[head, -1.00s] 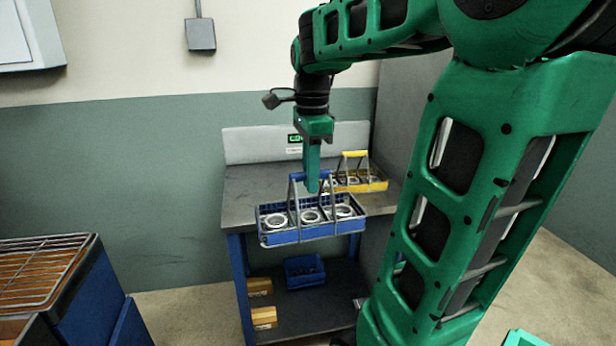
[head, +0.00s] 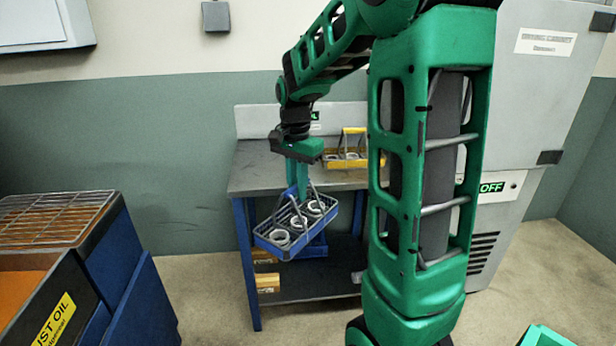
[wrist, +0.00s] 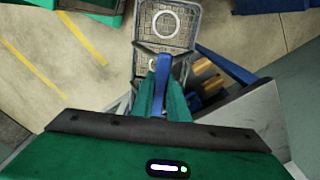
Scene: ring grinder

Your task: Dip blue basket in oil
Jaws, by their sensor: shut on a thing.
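The blue basket (head: 278,243) hangs from my gripper (head: 299,190) in front of the grey-topped table, tilted in the head view. It holds white rings in a row. My gripper is shut on its handle. In the wrist view the blue handle (wrist: 163,72) lies between the fingers, and a ring shows in the basket (wrist: 183,38) below. The oil station (head: 60,310) stands at the lower left, with a yellow label ending in "UST OIL" and an orange-brown surface in its opening. The basket is well to the right of it and apart from it.
A wire rack (head: 55,215) covers the back part of the oil station. A yellow basket (head: 345,160) with rings stands on the table (head: 255,170). A grey cabinet (head: 545,110) is at the right. Floor is clear between the oil station and the table.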

